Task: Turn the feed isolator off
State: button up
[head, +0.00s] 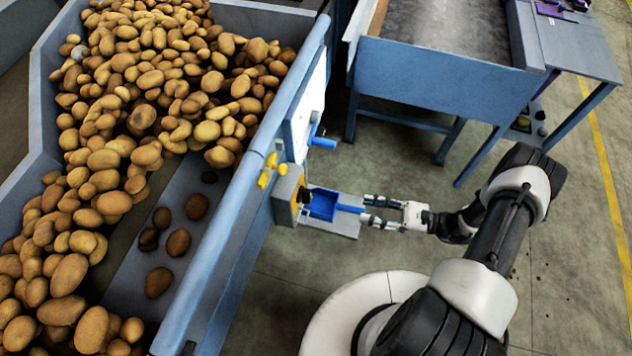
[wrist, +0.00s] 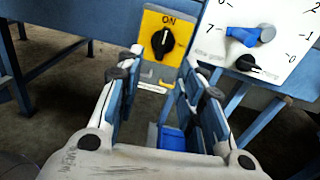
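The feed isolator is a yellow plate with a black rotary knob (wrist: 163,42) under the word ON, straight ahead in the wrist view. The knob appears to point up toward ON. In the head view the isolator is a grey box (head: 287,197) with a yellow face on the side of the blue hopper. My gripper (wrist: 165,70) is open and empty, its fingers spread either side of the knob in the picture. In the head view my gripper (head: 374,210) is to the right of the isolator, clearly apart from it.
A blue scoop (head: 322,205) lies on a grey shelf (head: 335,226) between gripper and isolator, its handle toward my fingers. A white dial panel (wrist: 262,40) with a blue handle is right of the isolator. The potato hopper (head: 225,215) fills the left; a blue table (head: 440,85) stands behind.

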aim_at(305, 195)
jog(key=w+a, duration=0.3)
jog(key=a, duration=0.5)
jog(key=w+a+f+t+b, duration=0.1)
jog(key=w+a, duration=0.2)
jog(key=a, duration=0.5)
jog(key=shift+a+f+m, duration=0.2)
jog(key=shift+m, duration=0.2)
jog(key=shift+c, duration=0.6)
grip_shut()
